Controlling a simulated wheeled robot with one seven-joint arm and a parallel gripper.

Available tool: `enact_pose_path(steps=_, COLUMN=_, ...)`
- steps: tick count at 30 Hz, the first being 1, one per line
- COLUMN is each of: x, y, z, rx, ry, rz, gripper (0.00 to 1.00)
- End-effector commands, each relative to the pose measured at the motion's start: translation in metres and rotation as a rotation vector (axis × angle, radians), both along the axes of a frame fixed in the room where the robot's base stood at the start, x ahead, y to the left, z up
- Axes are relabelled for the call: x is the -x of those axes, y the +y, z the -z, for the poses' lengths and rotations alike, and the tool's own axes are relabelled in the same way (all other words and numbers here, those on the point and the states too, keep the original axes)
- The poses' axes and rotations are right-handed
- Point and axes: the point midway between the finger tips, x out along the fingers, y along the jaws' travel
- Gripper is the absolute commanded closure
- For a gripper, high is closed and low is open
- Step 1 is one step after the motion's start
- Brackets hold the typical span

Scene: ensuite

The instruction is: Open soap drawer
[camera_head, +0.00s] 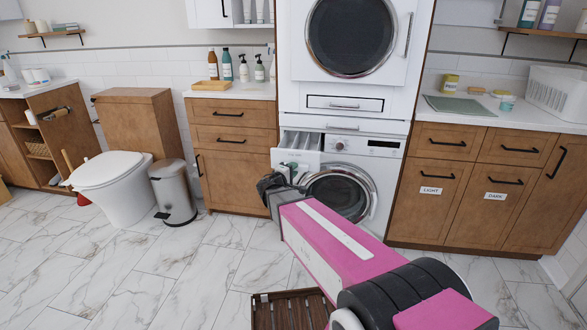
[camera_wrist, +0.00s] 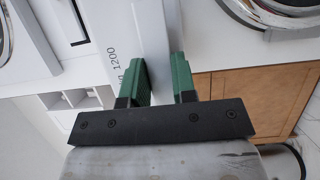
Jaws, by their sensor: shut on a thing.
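The white soap drawer (camera_head: 297,157) sticks out of the upper left of the washing machine (camera_head: 374,170), and its inner compartments show from above. In the wrist view the drawer front (camera_wrist: 112,45) carries the print "1200", and the compartments (camera_wrist: 78,100) lie to the left. My gripper (camera_wrist: 160,80) has its two green fingers on either side of the drawer front's edge, shut on it. In the head view my gripper (camera_head: 284,180) is at the drawer's lower front, partly hidden by my pink arm. The round washer door (camera_head: 340,192) is closed.
A dryer (camera_head: 352,38) is stacked above the washer. Wooden cabinets stand on the left (camera_head: 232,140) and right (camera_head: 470,190). A metal bin (camera_head: 173,190) and a toilet (camera_head: 112,180) stand further left. The marble floor (camera_head: 215,255) ahead is mostly clear; a brown slatted mat (camera_head: 290,312) lies near me.

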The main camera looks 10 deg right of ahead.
Motion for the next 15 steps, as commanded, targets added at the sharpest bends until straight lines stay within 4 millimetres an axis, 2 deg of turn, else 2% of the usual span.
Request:
enact_pose_path(steps=1, x=-0.0003, y=0.0004, z=0.0052, rx=-0.008, ry=0.010, rz=-0.002, gripper=1.00)
enact_pose_path(steps=9, x=-0.0007, y=0.0006, z=0.0056, rx=-0.008, ry=0.011, rz=-0.003, gripper=1.00)
enact_pose_path(steps=10, x=-0.0007, y=0.0006, z=0.0056, rx=-0.008, ry=0.011, rz=-0.003, gripper=0.71)
enact_pose_path(steps=12, x=-0.0007, y=0.0006, z=0.0053, rx=-0.008, ry=0.011, rz=-0.002, gripper=0.53)
enact_pose_path(steps=15, x=-0.0005, y=0.0005, z=0.0041, rx=-0.007, ry=0.008, rz=-0.001, gripper=0.53)
